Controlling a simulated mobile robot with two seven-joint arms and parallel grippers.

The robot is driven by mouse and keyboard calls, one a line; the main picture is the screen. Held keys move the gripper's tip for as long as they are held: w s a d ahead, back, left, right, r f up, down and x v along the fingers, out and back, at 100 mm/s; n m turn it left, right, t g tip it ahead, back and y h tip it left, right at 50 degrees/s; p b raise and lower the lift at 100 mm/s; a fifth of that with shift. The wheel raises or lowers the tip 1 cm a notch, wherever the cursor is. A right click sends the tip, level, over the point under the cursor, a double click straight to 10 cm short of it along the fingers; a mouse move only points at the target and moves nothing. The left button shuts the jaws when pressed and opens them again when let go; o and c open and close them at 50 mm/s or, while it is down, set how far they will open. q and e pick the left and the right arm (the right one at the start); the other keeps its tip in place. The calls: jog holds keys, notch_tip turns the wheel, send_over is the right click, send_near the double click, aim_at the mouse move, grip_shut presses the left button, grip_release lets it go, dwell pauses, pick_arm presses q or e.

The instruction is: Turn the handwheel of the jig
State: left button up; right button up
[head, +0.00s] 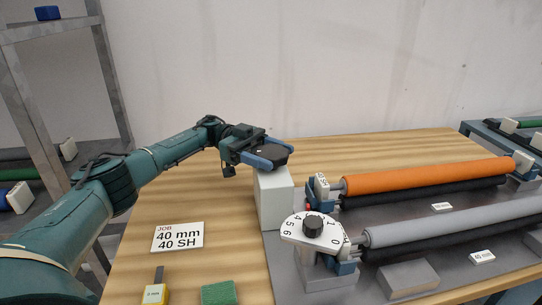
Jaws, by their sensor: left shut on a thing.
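A dark, flat handwheel (275,152) shows at the top of the block. My left gripper (271,154) reaches in from the left and is shut on the handwheel, with its blue fingers on either side of it. The fingers and the gripper body hide part of the wheel and its join to the block. My right gripper is not in view.
A white dial (295,241) with numbers and a black knob stands in front of the block. An orange roller (430,181) and a grey roller (450,227) lie to the right.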

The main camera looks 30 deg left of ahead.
aim_at(272, 150)
pick_arm(q)
jog(key=shift+d+r, duration=0.1)
jog(key=shift+r, duration=0.05)
jog(key=o, duration=1)
notch_tip(272, 150, up, 10)
jog(key=shift+f+p, duration=0.1)
jog(key=shift+p, duration=0.2)
